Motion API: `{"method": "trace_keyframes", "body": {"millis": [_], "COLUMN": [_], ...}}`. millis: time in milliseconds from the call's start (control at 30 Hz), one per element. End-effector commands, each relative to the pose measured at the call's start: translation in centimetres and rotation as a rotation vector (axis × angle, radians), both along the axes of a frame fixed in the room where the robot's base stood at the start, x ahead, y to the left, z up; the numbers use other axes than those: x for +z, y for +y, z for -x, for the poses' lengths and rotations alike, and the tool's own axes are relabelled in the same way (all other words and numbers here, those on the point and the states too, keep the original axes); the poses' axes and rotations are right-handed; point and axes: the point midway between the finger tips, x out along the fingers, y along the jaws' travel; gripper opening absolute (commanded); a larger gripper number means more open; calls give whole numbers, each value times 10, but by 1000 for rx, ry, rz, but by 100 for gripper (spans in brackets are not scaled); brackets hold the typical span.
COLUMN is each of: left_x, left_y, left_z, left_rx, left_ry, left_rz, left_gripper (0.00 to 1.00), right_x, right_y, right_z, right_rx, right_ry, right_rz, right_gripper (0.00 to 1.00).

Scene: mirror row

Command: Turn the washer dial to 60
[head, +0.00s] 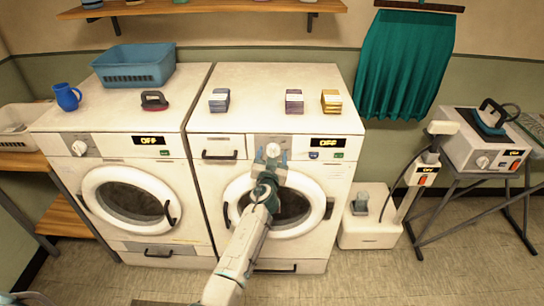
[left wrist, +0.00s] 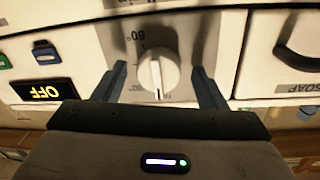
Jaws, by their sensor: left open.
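The washer (head: 230,173) is the right-hand of two white front-loaders, with a drawer marked SOAP. Its round white dial (left wrist: 157,72) sits on a grey plate with numbers around it; a 60 mark (left wrist: 138,38) is readable, others are partly hidden. The dial's pointer line points toward the bottom of the left wrist view. The dial also shows in the head view (head: 272,150). My left gripper (head: 271,160) is open, with one finger on each side of the dial (left wrist: 160,84); contact cannot be told. The washer display (left wrist: 44,90) reads OFF. My right gripper is not in view.
The soap drawer (head: 219,147) is beside the dial. The second machine (head: 115,175) stands at left, with a blue basket (head: 134,66) on top. Small boxes stand on the washer top (head: 262,95).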

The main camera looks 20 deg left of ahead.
Motion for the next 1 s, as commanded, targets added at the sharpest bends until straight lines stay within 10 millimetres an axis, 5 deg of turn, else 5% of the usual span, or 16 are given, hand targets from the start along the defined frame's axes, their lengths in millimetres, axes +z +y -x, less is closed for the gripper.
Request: {"method": "trace_keyframes", "body": {"millis": [133,367,1000], "left_x": [0,0,1], "left_y": [0,0,0], "left_z": [0,0,1], "left_rx": [0,0,0], "left_ry": [0,0,64], "left_rz": [0,0,-216], "left_gripper": [65,22,21], "right_x": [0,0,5], "right_y": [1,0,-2], "right_z": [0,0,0], "right_rx": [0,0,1], "right_ry": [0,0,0], "right_rz": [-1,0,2], "right_gripper": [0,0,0]}}
